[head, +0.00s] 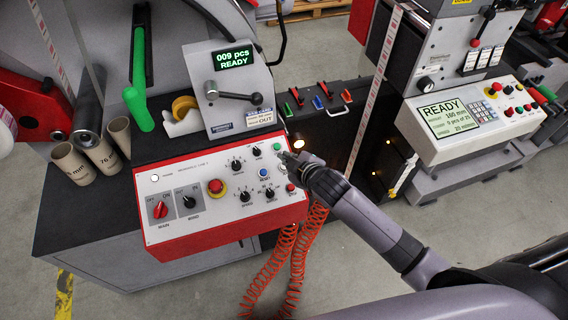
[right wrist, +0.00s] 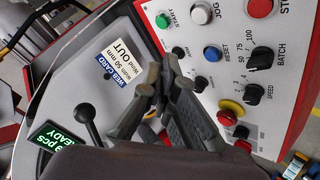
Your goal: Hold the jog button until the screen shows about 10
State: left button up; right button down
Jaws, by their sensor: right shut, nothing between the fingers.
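The screen (head: 233,58) on the grey box reads "009 pcs READY" in green; part of it also shows in the right wrist view (right wrist: 55,140). The white jog button (right wrist: 200,13) is in full view at the top of the right wrist view, between the green START button (right wrist: 162,20) and the red STOP button (right wrist: 259,8). In the head view my right gripper hides most of the jog button. My right gripper (head: 285,157) is shut and empty over the right edge of the control panel (head: 165,215). Its fingertips (right wrist: 165,58) appear apart from the jog button. My left gripper is out of view.
The blue RESET button (head: 263,172), knobs and a red emergency stop (head: 216,187) sit nearby on the panel. A black lever (head: 240,96) stands below the screen. A second console (head: 470,115) is at right. Orange coiled hoses (head: 270,270) hang below the panel.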

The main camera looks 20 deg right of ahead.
jog(key=shift+w+a+r+n+t, duration=0.1)
jog(key=shift+w+r+n+t, duration=0.1)
jog(key=shift+r, duration=0.35)
jog(key=shift+w+a+r+n+t, duration=0.1)
jog(key=shift+w+r, duration=0.1)
jog(key=shift+r, duration=0.3)
jog(key=shift+w+f, duration=0.1)
jog(key=shift+f, duration=0.05)
jog(key=b, duration=0.8)
send_over(284, 166)
jog(key=s, duration=0.2)
jog(key=f, duration=0.6)
jog(key=shift+a+f, duration=0.3)
jog(key=shift+f, duration=0.05)
jog(key=shift+w+f+b, duration=0.25)
jog(key=shift+f+b, duration=0.15)
jog(key=shift+f, duration=0.4)
jog(key=shift+w+f, duration=0.1)
jog(key=shift+f, duration=0.3)
